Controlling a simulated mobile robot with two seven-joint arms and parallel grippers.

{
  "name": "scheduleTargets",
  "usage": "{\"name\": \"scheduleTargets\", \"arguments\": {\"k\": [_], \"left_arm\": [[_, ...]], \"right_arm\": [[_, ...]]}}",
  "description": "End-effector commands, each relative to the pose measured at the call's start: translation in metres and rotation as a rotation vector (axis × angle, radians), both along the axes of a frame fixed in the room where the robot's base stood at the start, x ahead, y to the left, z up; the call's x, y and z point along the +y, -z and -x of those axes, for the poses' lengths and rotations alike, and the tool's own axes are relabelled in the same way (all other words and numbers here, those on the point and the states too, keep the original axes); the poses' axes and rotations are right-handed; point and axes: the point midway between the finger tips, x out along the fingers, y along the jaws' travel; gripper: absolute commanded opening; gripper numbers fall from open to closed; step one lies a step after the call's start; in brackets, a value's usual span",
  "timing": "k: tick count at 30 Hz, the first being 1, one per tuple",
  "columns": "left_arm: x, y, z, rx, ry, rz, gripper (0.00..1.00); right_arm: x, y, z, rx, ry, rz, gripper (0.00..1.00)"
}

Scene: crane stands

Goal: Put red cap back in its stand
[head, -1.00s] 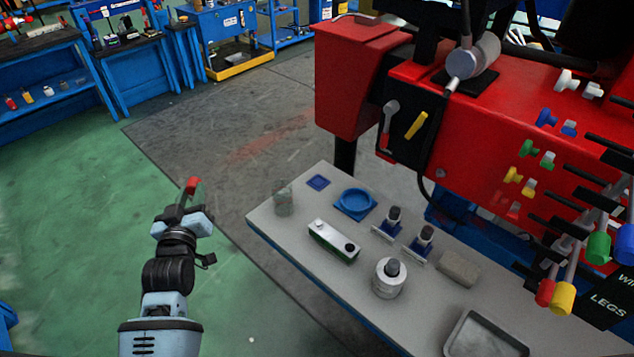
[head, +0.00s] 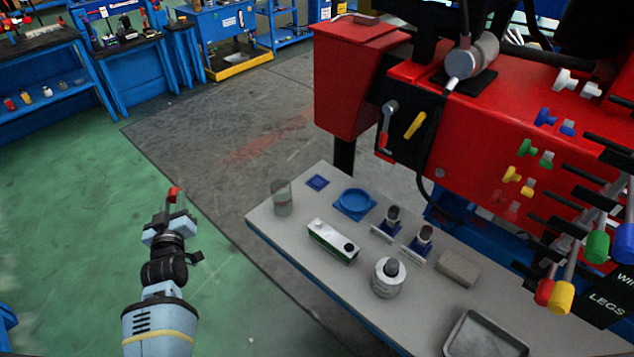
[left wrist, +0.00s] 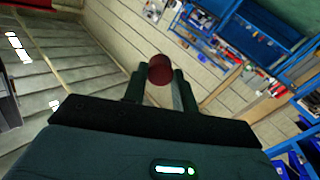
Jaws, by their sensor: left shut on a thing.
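My left gripper (head: 172,210) is shut on the red cap (head: 174,194) and holds it at its fingertips above the green floor, left of the grey table. In the left wrist view the cap (left wrist: 160,69) shows as a dark red round end between the two fingers of the gripper (left wrist: 158,84). A small flat blue square (head: 318,182) and a blue round dish (head: 355,202) lie at the table's far side. Two small blue-and-white stands (head: 387,232) with dark-topped pieces stand beyond the middle. I cannot tell which is the cap's stand. My right gripper is out of view.
A red machine (head: 470,130) with levers rises behind. Open floor surrounds my left arm.

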Motion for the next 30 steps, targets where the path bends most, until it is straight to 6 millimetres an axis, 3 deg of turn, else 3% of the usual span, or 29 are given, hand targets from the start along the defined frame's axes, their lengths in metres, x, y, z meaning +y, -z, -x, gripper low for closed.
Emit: {"name": "scheduleTargets", "arguments": {"k": [9,14,23,30], "left_arm": [[-0.001,-0.001,0.001,-0.001,0.003,0.000,0.00],[-0.011,-0.012,0.006,-0.002,0.027,-0.003,0.00],[-0.056,-0.058,0.038,-0.002,0.122,-0.003,0.00],[-0.096,-0.101,0.077,-0.003,0.188,-0.002,0.00]], "right_arm": [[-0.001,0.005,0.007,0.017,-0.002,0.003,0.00],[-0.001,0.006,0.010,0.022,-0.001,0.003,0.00],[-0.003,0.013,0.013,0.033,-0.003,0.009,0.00],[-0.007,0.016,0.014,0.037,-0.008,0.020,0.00]]}}
